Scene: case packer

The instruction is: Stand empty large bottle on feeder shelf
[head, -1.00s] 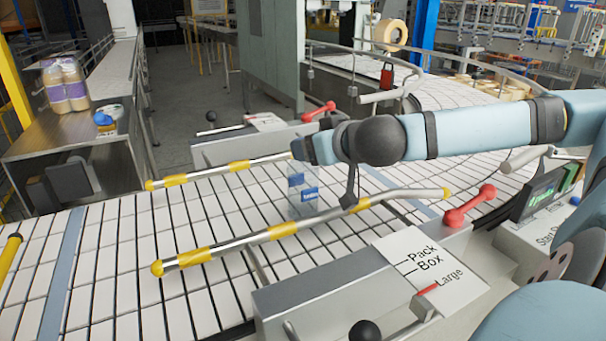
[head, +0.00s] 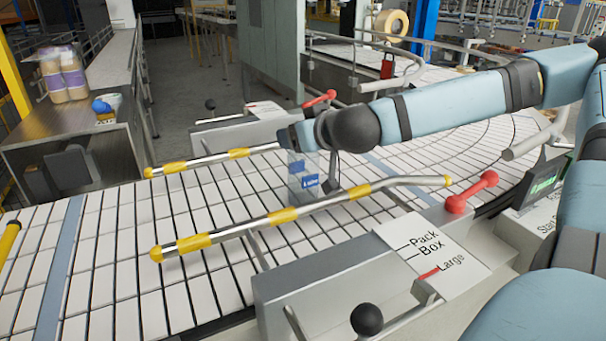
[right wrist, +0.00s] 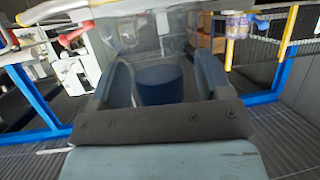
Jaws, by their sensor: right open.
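A clear bottle with blue labels (head: 305,176) stands upright on the white slatted conveyor (head: 120,225), between two guide rails. My right arm reaches in from the right, and its right gripper (head: 308,150) is at the bottle's upper part, partly covering it. In the right wrist view a dark blue cylinder (right wrist: 160,85), seemingly the bottle's cap, sits between the two fingers of the open right gripper (right wrist: 160,80), with clear plastic beyond it. I cannot tell whether the fingers touch it. My left gripper is not in view. I cannot make out which surface is the feeder shelf.
The front rail (head: 300,213) with yellow bands runs close before the bottle. A grey block with a "Pack Box Large" plate (head: 430,260) and a lever knob (head: 368,319) is nearer. A metal counter (head: 60,130) at left holds purple-labelled bottles (head: 63,75).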

